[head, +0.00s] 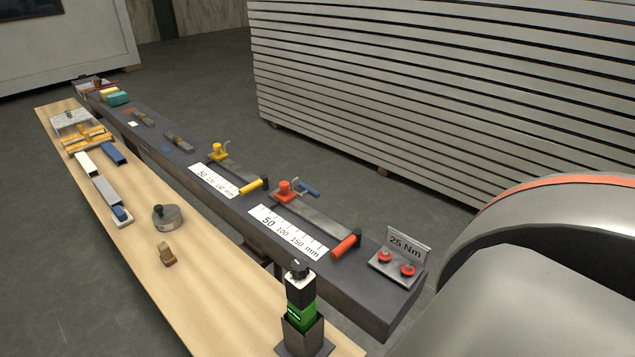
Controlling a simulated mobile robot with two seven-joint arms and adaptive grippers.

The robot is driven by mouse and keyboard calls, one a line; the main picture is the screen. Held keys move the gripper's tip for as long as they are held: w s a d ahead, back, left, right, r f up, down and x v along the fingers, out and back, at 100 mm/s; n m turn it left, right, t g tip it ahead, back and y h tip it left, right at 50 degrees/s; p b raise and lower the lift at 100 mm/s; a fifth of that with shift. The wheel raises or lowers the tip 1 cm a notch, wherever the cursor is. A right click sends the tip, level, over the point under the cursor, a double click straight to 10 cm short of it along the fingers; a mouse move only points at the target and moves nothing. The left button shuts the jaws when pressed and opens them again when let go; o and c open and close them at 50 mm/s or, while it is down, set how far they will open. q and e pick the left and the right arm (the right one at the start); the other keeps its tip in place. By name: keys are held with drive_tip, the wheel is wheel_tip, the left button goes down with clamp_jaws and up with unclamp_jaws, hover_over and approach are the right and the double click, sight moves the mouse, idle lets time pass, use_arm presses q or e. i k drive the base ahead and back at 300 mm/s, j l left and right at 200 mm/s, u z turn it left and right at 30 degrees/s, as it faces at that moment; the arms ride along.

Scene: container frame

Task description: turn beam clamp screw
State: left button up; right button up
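A dark beam runs from the far left to the front right, with two clamps lying along it. The nearer clamp has an orange-red jaw block (288,191), a grey bar (318,221) and an orange handle (346,245). A small blue part (309,190) is beside its jaw. The farther clamp has a yellow jaw block (217,152) and a yellow handle (254,187). White scale plates (288,233) marked in mm lie in front of both. The screws themselves are too small to make out clearly. Neither gripper shows in the head view.
A "25 Nm" sign (408,244) stands behind two red knobs (408,269) at the beam's near end. A black-and-green tool (301,305) stands upright in a holder on the wooden board (215,278). A grey round weight (167,216) and small blocks lie there. Stacked panels (450,95) stand behind.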

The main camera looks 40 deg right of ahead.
sight(307, 189)
drive_tip(key=l, duration=1.45)
drive_tip(key=l+z, duration=0.15)
drive_tip(key=l, duration=1.3)
drive_tip(key=i, duration=0.05)
